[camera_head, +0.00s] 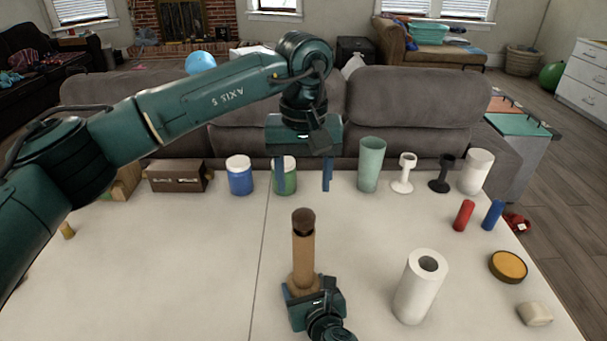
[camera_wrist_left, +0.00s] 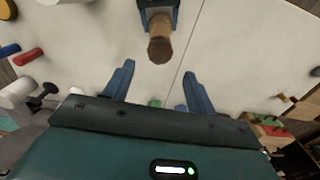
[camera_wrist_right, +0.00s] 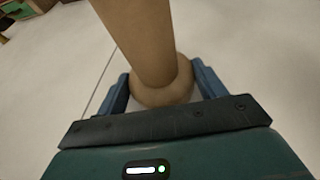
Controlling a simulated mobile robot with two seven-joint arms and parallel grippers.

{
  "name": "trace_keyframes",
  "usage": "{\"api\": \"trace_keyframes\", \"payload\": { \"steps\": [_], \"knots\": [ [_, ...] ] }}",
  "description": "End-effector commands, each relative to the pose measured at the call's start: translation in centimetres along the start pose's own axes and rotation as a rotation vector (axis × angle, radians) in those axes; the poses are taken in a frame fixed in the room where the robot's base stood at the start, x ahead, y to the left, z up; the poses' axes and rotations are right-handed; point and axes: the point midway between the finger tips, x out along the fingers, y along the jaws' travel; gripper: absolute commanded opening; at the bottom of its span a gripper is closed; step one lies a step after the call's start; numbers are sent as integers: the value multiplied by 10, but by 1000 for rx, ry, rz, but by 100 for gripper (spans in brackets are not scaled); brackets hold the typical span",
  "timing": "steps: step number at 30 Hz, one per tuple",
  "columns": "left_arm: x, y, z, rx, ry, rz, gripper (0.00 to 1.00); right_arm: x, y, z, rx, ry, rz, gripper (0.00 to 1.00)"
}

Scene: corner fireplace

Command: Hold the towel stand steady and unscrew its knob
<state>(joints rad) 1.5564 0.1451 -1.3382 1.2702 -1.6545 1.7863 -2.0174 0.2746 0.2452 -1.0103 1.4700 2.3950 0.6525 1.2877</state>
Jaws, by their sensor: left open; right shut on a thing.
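The towel stand (camera_head: 303,256) is a light wooden post standing upright on the table, with a dark brown knob (camera_head: 303,217) on top. My right gripper (camera_head: 303,287) is shut on the stand's lower part, near its base; the right wrist view shows the wooden post (camera_wrist_right: 145,40) between the blue fingers. My left gripper (camera_head: 304,174) is open and empty, fingers pointing down, above and beyond the knob. In the left wrist view the knob (camera_wrist_left: 160,50) lies ahead of the open fingers, apart from them.
A white paper roll (camera_head: 415,290) stands right of the stand. Along the back are a brown box (camera_head: 175,176), a blue jar (camera_head: 240,176), a green jar (camera_head: 287,182), a green cup (camera_head: 369,165) and white and black holders.

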Motion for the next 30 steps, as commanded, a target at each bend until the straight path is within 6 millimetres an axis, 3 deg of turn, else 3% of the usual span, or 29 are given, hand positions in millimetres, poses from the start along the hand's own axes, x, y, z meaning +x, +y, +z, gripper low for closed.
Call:
{"api": "trace_keyframes", "payload": {
  "steps": [15, 28, 30],
  "knots": [
    [68, 0, 0, 10, -3, 0, 56, 0, 0, 0, 0, 1, 0, 6],
    [79, 0, 0, 9, -1, 0, 56, 0, 0, 0, 0, 1, 0, 6],
    [79, 0, 0, 9, -1, 0, 51, 0, 0, 0, 0, 1, 0, 6]
  ]
}}
